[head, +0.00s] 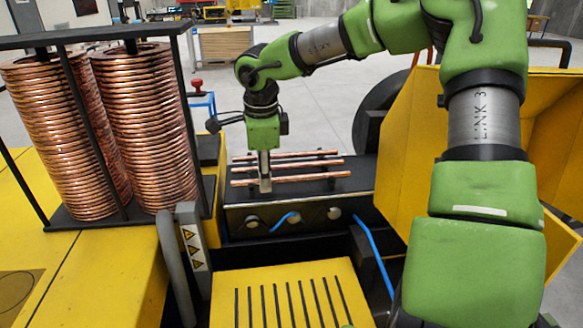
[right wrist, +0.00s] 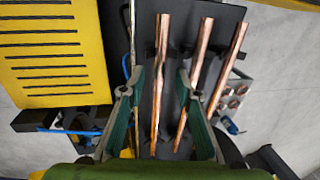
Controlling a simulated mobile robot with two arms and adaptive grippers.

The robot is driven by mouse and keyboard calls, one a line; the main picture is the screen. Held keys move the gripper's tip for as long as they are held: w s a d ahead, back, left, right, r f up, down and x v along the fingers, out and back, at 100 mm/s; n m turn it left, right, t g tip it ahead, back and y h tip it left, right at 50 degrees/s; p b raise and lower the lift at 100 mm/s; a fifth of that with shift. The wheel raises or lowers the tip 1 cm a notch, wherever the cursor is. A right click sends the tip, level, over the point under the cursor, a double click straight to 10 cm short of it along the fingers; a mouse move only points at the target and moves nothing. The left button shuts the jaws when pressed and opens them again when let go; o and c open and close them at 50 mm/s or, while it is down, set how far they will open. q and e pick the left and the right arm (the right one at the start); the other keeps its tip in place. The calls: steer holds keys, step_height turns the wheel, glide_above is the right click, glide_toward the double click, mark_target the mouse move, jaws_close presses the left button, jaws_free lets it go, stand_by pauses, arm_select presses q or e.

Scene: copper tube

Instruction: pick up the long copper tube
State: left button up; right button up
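Several copper tubes lie side by side on a black stand (head: 300,190) in the head view: a near one (head: 312,178), a middle one (head: 312,164) and a far one (head: 305,153). Their lengths look similar, so I cannot tell which is the long one. My right gripper (head: 265,182) points down at the tubes' left ends. In the right wrist view my right gripper (right wrist: 160,80) is open, with one copper tube (right wrist: 158,105) lying between its spread fingers. Two more tubes (right wrist: 196,65) (right wrist: 229,63) lie to the right. My left gripper is not in view.
Two tall copper coils (head: 150,125) stand in a black frame (head: 95,36) on the left. A yellow slotted panel (head: 290,290) is in front, with a blue hose (head: 374,255) beside it. Yellow machine panels (head: 405,150) rise on the right.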

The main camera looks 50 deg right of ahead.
steer(key=shift+s+r, duration=0.1)
jaws_close()
